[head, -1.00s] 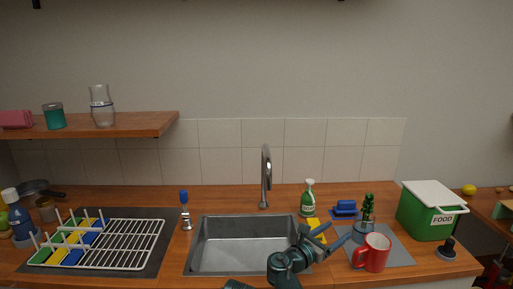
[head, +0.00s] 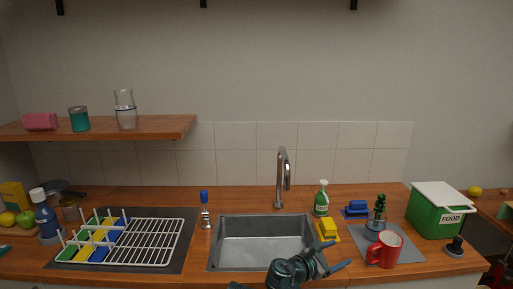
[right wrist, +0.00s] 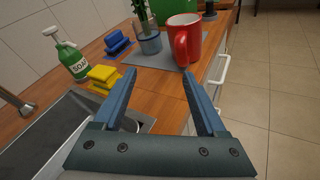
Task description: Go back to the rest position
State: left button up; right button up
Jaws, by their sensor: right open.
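My right gripper (head: 330,262) is open and empty. In the head view it is over the counter's front, by the sink's right front corner. In the right wrist view its two blue fingers (right wrist: 155,105) point toward the red mug, with nothing between them but counter and floor behind. The red mug (head: 384,249) stands upright on the grey mat to the right, apart from the gripper; it also shows in the right wrist view (right wrist: 184,38). My left gripper is not in view.
The sink (head: 260,245) lies left of the gripper. A yellow sponge (head: 328,229), a green soap bottle (head: 321,200), a blue sponge (head: 357,207) and a plant in a glass (head: 376,220) stand behind it. A green food bin (head: 436,213) is at right, a dish rack (head: 150,242) at left.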

jog(key=s+a+f+m+g+y+p, duration=0.4)
jog(key=s+a+m+y, duration=0.1)
jog(key=s+a+m, duration=0.3)
jog(key=s+a+f+m+g+y+p, duration=0.4)
jog(key=s+a+m+y, duration=0.2)
jog(key=s+a+m, duration=0.3)
jog(key=shift+s+a+g+y+p, duration=0.3)
jog(key=shift+s+g+p, duration=0.1)
jog(key=shift+s, duration=0.65)
